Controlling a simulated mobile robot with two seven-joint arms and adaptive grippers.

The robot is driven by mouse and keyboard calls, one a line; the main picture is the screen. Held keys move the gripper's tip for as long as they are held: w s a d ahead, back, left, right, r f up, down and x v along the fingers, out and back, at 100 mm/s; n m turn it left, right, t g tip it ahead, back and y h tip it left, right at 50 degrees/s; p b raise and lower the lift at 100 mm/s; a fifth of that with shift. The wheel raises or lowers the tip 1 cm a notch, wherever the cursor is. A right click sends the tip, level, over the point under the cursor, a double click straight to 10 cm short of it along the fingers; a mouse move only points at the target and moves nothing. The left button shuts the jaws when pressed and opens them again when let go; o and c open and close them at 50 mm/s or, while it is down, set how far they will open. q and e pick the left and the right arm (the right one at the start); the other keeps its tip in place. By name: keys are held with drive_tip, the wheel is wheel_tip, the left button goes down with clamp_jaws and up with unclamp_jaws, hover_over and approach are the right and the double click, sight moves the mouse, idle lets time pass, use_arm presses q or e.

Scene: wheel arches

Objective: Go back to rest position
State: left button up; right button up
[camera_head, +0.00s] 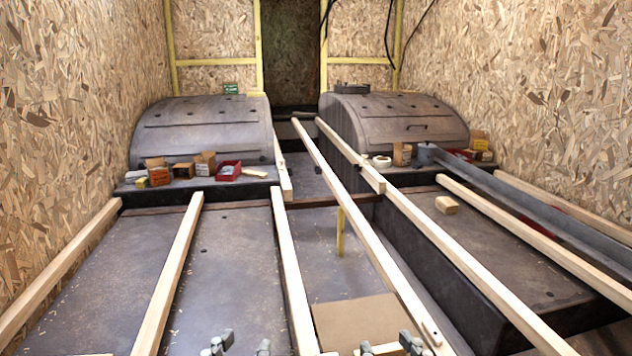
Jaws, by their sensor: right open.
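My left gripper (241,346) shows at the bottom edge, left of centre. Its two grey fingertips stand apart with nothing seen between them. My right gripper (388,347) shows at the bottom edge, right of centre. Its fingertips also stand apart. A pale strip of wood shows between or behind them, and I cannot tell whether it touches them. The rest of both grippers and my arms are cut off below the picture.
Long wooden beams (168,275) run lengthwise on both sides. Two grey wheel arches (205,130) (395,120) stand behind. Small boxes and a red bin (228,171) sit before the left arch. A cardboard sheet (355,318) lies near centre, and a wood block (446,205) at right.

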use_arm(q)
drive_tip(key=s+a+f+g+y+p, duration=0.1)
drive_tip(key=a+f+g+y+p, duration=0.2)
drive_tip(key=f, duration=0.5)
drive_tip(key=s+a+f+g+y+p, duration=0.1)
drive_tip(key=a+f+g+p, duration=0.1)
drive_tip(key=a+f+g, duration=0.45)
use_arm(e)
drive_tip(key=s+d+f+g+h, duration=0.1)
drive_tip(key=d+f+g+h, duration=0.2)
drive_tip(key=f, duration=0.5)
drive_tip(key=s+d+f+g+h, duration=0.1)
drive_tip(key=d+f+g, duration=0.2)
drive_tip(key=d+f, duration=0.35)
use_arm(q)
drive_tip(key=s+a+f+n+g+y+p, duration=0.1)
drive_tip(key=s+a+f+g+y+p, duration=0.1)
drive_tip(key=s+a+f, duration=0.5)
drive_tip(key=s+f+g+p, duration=0.1)
drive_tip(key=s+f+g, duration=0.1)
drive_tip(key=s+f, duration=0.1)
drive_tip(key=shift+s+f+n+p, duration=0.25)
drive_tip(key=shift+f+n+p, duration=0.15)
drive_tip(key=shift+f, duration=0.3)
use_arm(e)
drive_tip(key=s+d+f+m+g+h, duration=0.2)
drive_tip(key=s+d+f+g, duration=0.5)
drive_tip(key=s+f, duration=0.3)
drive_tip(key=shift+s+f, duration=0.25)
drive_tip(key=shift+f, duration=0.4)
